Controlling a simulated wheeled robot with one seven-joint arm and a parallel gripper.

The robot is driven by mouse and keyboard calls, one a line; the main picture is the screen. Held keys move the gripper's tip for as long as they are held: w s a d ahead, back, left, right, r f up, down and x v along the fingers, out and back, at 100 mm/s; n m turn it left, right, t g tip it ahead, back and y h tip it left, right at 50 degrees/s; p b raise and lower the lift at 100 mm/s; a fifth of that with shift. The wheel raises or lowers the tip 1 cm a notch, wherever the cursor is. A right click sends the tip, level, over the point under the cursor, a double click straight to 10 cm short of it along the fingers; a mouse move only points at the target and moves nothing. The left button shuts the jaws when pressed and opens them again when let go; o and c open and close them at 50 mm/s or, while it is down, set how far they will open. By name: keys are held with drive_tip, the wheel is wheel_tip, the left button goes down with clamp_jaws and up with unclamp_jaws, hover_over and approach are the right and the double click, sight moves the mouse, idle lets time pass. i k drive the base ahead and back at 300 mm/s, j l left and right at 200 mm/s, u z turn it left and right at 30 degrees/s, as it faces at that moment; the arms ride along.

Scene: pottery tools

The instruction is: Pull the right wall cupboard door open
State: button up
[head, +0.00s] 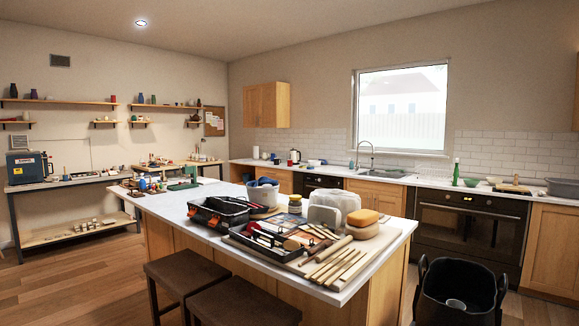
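A light wood wall cupboard (260,106) hangs on the back wall, left of the window, and looks closed. A thin sliver of a second wood wall cupboard (576,95) shows at the far right edge of the head view. Most of that one is cut off by the frame, so I cannot tell how its door stands. My gripper is not in view.
A white-topped island (190,200) loaded with tools and tubs fills the middle. Two dark stools (180,275) stand before it, and a black bucket (460,290) is on the floor at right. Counters with an oven (465,228) and sink line the back wall.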

sight(267, 92)
drive_tip(key=i+j+u, duration=0.75)
drive_tip(key=i, duration=0.2)
drive_tip(key=i+j+u, duration=0.15)
drive_tip(key=i+u, duration=0.6)
drive_tip(key=i, duration=2.15)
drive_tip(key=i+l+z, duration=0.1)
drive_tip(key=i+z, duration=0.25)
drive_tip(key=i, duration=0.65)
drive_tip(key=i+j+z, duration=0.15)
drive_tip(key=i+z, duration=0.2)
drive_tip(key=i, duration=0.6)
drive_tip(key=i+u, duration=0.3)
drive_tip(key=i, duration=0.65)
drive_tip(key=i+l+u, duration=0.1)
drive_tip(key=i+u, duration=0.25)
drive_tip(key=i, duration=0.65)
drive_tip(key=i+z, duration=0.1)
drive_tip(key=i, duration=0.75)
drive_tip(key=i+z, duration=0.1)
drive_tip(key=i, duration=0.8)
drive_tip(key=i+j+z, duration=0.1)
drive_tip(key=i, duration=0.75)
drive_tip(key=i+j+z, duration=0.1)
drive_tip(key=i, duration=0.75)
